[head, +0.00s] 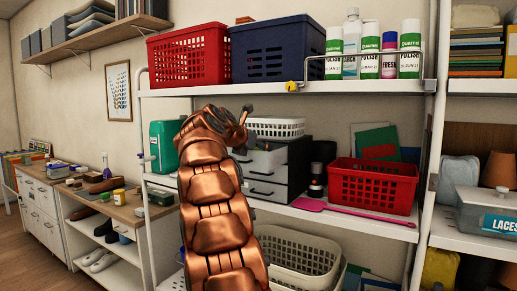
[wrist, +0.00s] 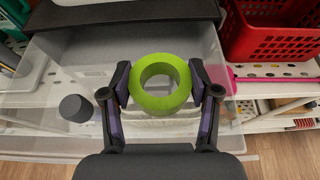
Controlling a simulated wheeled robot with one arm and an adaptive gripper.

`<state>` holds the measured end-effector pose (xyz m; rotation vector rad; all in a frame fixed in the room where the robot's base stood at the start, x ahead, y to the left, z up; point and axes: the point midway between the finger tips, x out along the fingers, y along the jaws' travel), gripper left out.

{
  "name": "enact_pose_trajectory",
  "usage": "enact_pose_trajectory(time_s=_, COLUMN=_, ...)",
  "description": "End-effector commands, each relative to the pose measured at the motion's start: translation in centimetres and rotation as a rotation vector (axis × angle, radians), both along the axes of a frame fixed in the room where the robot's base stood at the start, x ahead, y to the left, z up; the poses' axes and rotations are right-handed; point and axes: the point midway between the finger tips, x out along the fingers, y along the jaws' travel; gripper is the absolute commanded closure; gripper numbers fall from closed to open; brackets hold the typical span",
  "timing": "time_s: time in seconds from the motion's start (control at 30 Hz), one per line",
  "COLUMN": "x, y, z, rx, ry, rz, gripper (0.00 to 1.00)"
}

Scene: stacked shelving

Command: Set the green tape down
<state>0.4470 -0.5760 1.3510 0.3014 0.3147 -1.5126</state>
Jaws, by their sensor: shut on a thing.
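The green tape (wrist: 160,87) is a thick bright green ring. In the wrist view my gripper (wrist: 160,88) is shut on it, with one dark finger pad on either side of the ring. The tape is over a pale, see-through open drawer (wrist: 55,75). I cannot tell how high it is above the drawer floor or whether it touches anything there. In the head view my copper-coloured arm reaches to the drawer unit (head: 297,165) and my gripper (head: 245,116) shows only in part. The tape is hidden there.
A dark grey round thing (wrist: 75,108) is at the drawer's left side. A red basket (head: 373,186) stands right of the drawer unit, with a pink tool (head: 330,207) in front. A white basket (head: 275,128) sits on top of the unit. The upper shelf (head: 200,91) is above.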

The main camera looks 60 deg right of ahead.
Motion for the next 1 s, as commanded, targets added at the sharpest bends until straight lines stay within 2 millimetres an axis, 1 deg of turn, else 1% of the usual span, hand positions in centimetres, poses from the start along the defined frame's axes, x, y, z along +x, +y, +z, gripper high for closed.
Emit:
enact_pose_trajectory(time_s=0.5, x=0.1, y=0.1, z=-1.3, rx=0.000, ry=-0.001, rz=0.002, gripper=0.69)
enact_pose_trajectory(time_s=0.63, x=0.0, y=0.0, z=-1.2, rx=0.000, ry=0.000, rz=0.001, gripper=0.69)
enact_pose_trajectory(time_s=0.67, x=0.0, y=0.0, z=-1.2, rx=0.000, ry=0.000, rz=0.001, gripper=0.37)
enact_pose_trajectory(time_s=0.87, x=0.0, y=0.0, z=-1.2, rx=0.000, ry=0.000, rz=0.001, gripper=0.17)
enact_pose_trajectory(time_s=0.9, x=0.0, y=0.0, z=-1.2, rx=0.000, ry=0.000, rz=0.001, gripper=0.15)
enact_pose_trajectory(time_s=1.0, x=0.0, y=0.0, z=-1.2, rx=0.000, ry=0.000, rz=0.001, gripper=0.15)
